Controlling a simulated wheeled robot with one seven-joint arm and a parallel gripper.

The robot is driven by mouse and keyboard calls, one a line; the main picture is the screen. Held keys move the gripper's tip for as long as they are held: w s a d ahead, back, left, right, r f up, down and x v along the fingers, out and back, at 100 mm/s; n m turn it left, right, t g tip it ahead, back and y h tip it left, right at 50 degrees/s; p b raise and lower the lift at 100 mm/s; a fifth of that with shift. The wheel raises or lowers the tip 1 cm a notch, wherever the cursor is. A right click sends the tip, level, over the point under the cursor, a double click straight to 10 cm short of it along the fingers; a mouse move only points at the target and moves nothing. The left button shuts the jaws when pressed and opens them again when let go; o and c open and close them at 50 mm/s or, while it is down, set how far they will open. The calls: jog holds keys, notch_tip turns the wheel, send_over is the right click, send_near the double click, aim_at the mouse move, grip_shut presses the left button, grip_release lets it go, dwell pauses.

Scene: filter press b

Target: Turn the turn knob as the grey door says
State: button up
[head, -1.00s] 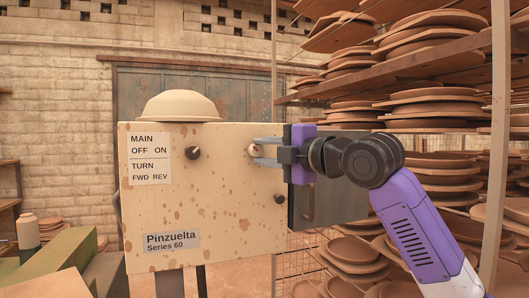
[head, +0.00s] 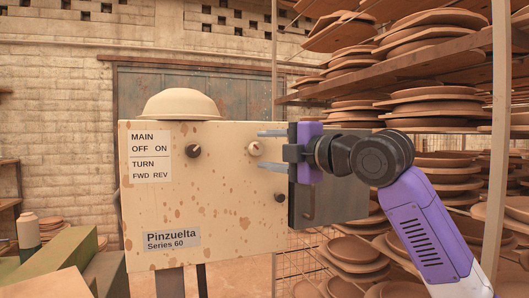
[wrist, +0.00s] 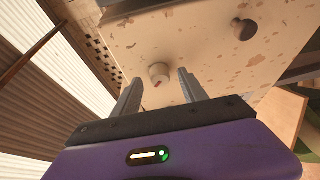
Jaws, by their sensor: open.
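The beige cabinet front (head: 215,215) carries a pale round knob (head: 255,149), a dark knob (head: 193,151) to its left and a smaller dark knob (head: 279,198) lower right. A label (head: 150,158) reads MAIN OFF ON, TURN FWD REV; which knob is the turn knob is not clear. My gripper (head: 272,150) is open and empty, just right of the pale knob. In the wrist view the pale knob (wrist: 158,72) lies ahead of the spread fingertips, apart from them.
A beige bowl (head: 180,105) sits upside down on the cabinet. Racks of clay plates (head: 435,108) stand close behind my arm at right. Green blocks (head: 50,258) and a bottle (head: 28,232) are at lower left.

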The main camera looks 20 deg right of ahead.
jog(key=b+v, duration=0.1)
jog(key=v, duration=0.5)
jog(key=shift+s, duration=0.25)
